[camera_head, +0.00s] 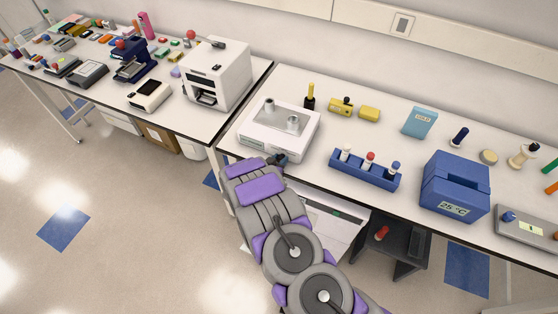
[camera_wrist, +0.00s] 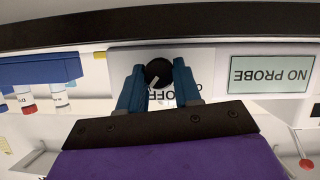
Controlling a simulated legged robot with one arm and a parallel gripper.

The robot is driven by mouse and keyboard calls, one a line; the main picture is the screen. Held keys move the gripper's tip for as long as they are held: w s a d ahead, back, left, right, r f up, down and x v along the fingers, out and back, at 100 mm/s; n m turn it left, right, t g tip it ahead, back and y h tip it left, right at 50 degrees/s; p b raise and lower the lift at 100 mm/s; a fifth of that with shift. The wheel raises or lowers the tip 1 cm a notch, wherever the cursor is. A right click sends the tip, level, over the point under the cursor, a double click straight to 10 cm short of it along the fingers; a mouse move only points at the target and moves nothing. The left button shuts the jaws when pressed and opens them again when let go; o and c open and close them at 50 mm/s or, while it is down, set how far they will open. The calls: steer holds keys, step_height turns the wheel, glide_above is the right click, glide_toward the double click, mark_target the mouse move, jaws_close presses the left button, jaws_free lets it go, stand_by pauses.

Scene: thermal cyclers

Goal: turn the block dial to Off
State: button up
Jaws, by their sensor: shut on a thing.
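The block dial (camera_wrist: 158,72) is a round black knob with a short white mark, on a white front panel (camera_wrist: 205,60) in the wrist view. Its white mark points down and left in that view. Upside-down lettering that seems to read OFF shows just below the knob, partly hidden by a finger. My gripper (camera_wrist: 159,68) has its two blue fingers on either side of the dial, shut on it. In the head view my gripper (camera_head: 278,158) is at the front of the white block unit (camera_head: 262,145), and the dial is hidden there.
A display reading NO PROBE (camera_wrist: 268,74) sits beside the dial. A blue rack (camera_head: 365,177) with several capped vials stands right of the unit, then a blue box (camera_head: 455,185). A white machine (camera_head: 217,73) stands on the left bench. Floor in front is open.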

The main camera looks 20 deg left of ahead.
steer(key=shift+a+f+n+h+b, duration=0.15)
steer(key=shift+n+h+b, duration=0.1)
steer(key=shift+n+h, duration=0.25)
steer(key=shift+a+n+h+b, duration=0.15)
steer(key=shift+n+h+b, duration=0.15)
steer(key=shift+n, duration=0.3)
steer(key=shift+f+n+h+b, duration=0.1)
steer(key=shift+n+h+b, duration=0.65)
steer(key=shift+n, duration=0.45)
steer(key=shift+a+t, duration=0.1)
steer(key=shift+t, duration=0.2)
steer(key=shift+n, duration=0.4)
steer(key=o, duration=1)
steer(key=shift+a, duration=0.1)
steer(key=shift+o, duration=0.2)
steer(key=shift+s+h, duration=0.1)
steer(key=shift+h, duration=0.15)
